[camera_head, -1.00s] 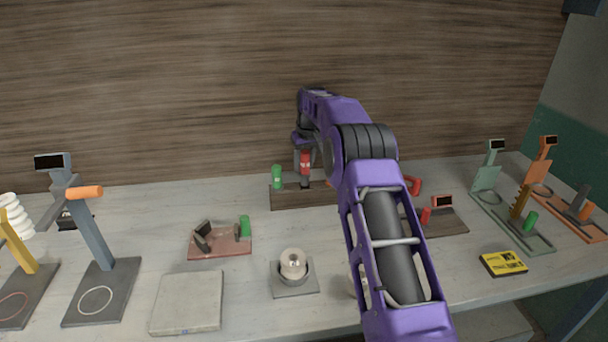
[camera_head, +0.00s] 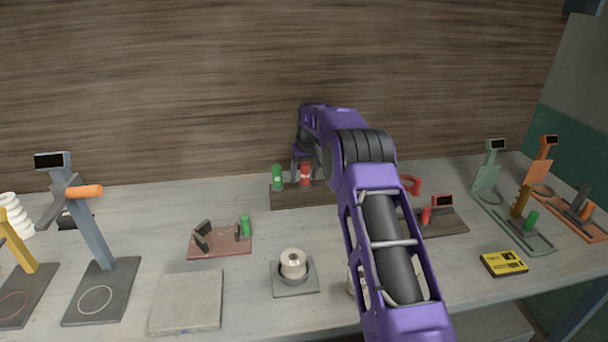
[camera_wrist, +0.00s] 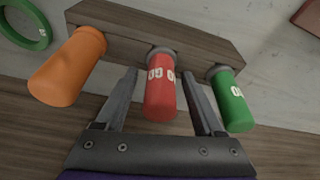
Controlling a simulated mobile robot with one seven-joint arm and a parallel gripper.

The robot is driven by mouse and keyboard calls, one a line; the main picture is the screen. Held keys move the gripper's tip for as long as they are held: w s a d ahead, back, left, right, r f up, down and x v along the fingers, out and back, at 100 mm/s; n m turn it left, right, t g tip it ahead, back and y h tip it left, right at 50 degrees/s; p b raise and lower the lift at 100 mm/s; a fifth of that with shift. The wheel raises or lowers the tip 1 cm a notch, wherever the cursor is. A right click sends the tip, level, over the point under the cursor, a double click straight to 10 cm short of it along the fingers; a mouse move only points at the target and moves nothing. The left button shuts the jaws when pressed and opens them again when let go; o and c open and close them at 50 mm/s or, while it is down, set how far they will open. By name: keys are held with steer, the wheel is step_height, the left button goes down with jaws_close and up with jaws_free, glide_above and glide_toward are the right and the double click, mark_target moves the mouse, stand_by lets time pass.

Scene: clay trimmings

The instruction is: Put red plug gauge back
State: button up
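The red plug gauge (camera_head: 305,174) stands in the dark wooden rack (camera_head: 290,199) at the back of the table. In the wrist view the red gauge (camera_wrist: 160,95) sits at the middle place of the rack (camera_wrist: 150,28), with its grey collar at the wood. My gripper (camera_wrist: 160,76) is open, with one finger on each side of the red handle and a visible gap at both sides. A green gauge (camera_wrist: 231,100) and an orange gauge (camera_wrist: 68,68) stand in the rack on either side. My arm hides the rack's right part in the head view.
The green gauge (camera_head: 277,177) is close beside the gripper. A reddish base with a small green plug (camera_head: 245,225) lies in front, left of the arm. Gauge stands fill both table sides. A yellow device (camera_head: 503,263) lies at front right.

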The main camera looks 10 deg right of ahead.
steer(key=shift+r, duration=0.15)
steer(key=shift+r, duration=0.3)
steer(key=v, duration=1.2)
